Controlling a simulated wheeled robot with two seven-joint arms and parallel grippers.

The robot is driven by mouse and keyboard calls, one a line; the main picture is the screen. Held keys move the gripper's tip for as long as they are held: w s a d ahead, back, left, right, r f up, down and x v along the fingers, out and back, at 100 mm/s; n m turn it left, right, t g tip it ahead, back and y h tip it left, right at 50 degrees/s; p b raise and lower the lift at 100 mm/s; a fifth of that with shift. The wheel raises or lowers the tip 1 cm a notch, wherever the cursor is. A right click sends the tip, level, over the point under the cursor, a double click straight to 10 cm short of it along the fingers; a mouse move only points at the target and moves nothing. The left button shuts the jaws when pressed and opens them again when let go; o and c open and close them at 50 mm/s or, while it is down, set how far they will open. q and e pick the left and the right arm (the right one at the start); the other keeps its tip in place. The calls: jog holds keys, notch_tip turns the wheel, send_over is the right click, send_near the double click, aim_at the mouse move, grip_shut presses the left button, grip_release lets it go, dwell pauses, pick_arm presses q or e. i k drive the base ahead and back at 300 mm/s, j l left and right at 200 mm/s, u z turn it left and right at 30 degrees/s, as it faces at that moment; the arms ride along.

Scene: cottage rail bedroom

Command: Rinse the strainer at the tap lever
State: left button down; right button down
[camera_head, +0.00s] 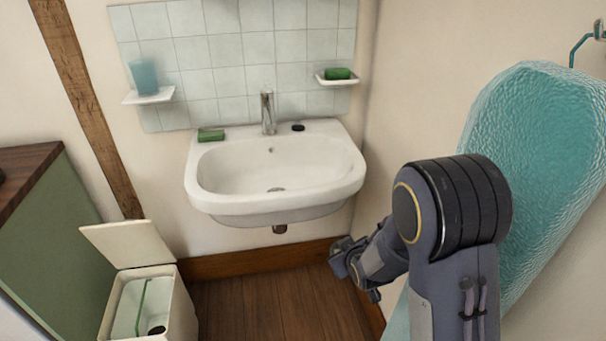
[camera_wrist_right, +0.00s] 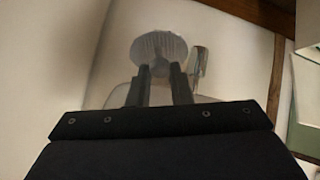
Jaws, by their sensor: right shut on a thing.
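The white sink (camera_head: 350,183) hangs on the tiled wall, with the chrome tap (camera_head: 268,114) upright at its back rim. My right gripper (camera_head: 342,262) is low, below and to the right of the basin. In the right wrist view its two dark fingers (camera_wrist_right: 158,75) are close together on a round, pale grey, ribbed disc (camera_wrist_right: 158,46), which looks like the strainer. The strainer cannot be made out in the head view. My left gripper is not in view.
A green bar (camera_head: 211,135) and a small black thing (camera_head: 298,127) lie on the sink rim. Wall dishes hold a blue cup (camera_head: 143,75) and a green block (camera_head: 337,73). An open bin (camera_head: 180,305) stands lower left.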

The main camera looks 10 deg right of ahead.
aim_at(266, 92)
jog(key=i+j+z, duration=0.15)
jog(key=j+z, duration=0.25)
jog(key=i+j+z, duration=0.1)
jog(key=j+z, duration=0.7)
jog(key=i, duration=0.05)
